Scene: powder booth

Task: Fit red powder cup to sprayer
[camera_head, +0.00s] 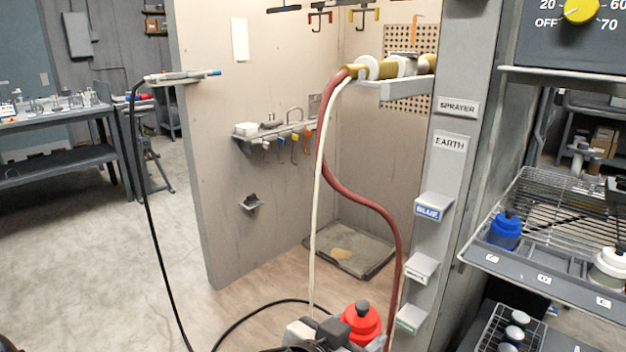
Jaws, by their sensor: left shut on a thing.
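The red powder cup (363,324), with a dark knob on top, is at the bottom centre, upright as far as it shows. My left gripper (335,329) is shut on it from its left side; the cup's lower part is cut off by the picture edge. The sprayer (392,67), brass and cream, lies on a grey bracket (408,86) beside the post marked SPRAYER, well above the cup. A red hose and a cream hose hang from its left end. My right gripper is not in view.
The post (445,190) carries small labelled shelves, one marked BLUE. The hoses hang close by the left gripper and red cup. A black cable runs from the booth's left edge.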

